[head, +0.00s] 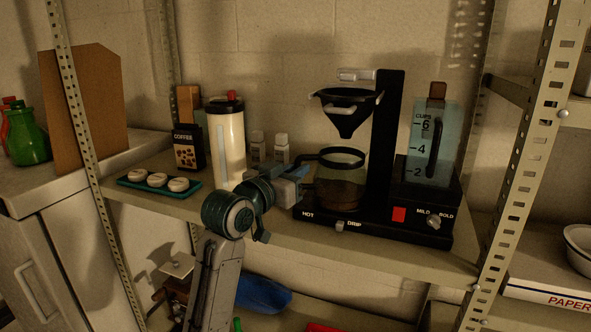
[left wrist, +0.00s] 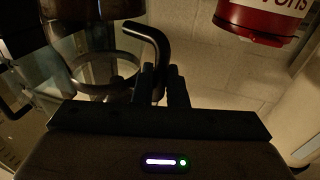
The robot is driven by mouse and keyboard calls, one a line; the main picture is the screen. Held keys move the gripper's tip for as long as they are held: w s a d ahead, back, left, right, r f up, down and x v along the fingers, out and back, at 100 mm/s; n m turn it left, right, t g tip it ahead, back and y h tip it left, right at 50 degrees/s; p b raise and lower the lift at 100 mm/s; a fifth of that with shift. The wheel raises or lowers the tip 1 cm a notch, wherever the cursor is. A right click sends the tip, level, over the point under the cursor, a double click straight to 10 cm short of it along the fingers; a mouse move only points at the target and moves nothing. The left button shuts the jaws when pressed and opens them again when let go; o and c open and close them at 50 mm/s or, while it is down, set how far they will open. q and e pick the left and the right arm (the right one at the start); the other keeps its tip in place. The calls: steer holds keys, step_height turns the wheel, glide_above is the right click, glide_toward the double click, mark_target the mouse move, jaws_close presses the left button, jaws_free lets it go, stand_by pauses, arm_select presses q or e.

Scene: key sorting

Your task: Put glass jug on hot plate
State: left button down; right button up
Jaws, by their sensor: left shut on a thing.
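The glass jug (head: 341,190) has a dark collar and a dark handle, with dark liquid low inside. It is upright at the coffee maker (head: 385,135), over the hot plate area (head: 325,212) and below the black filter cone (head: 346,110). I cannot tell whether its base touches the plate. My left gripper (head: 306,188) reaches in from the left and is shut on the jug's handle. In the left wrist view, the fingers (left wrist: 165,88) close around the black handle (left wrist: 153,40), beside the jug's ring (left wrist: 105,75). My right gripper is out of view.
A blue-tinted water tank (head: 430,150) stands right of the filter column. A perforated post (head: 520,170) bounds the shelf at right.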

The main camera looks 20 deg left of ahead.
arm_select(q)
steer(key=shift+f, duration=0.1)
steer(key=c, duration=1.5)
jaws_free()
steer(key=shift+d, duration=0.15)
steer(key=shift+o, duration=0.2)
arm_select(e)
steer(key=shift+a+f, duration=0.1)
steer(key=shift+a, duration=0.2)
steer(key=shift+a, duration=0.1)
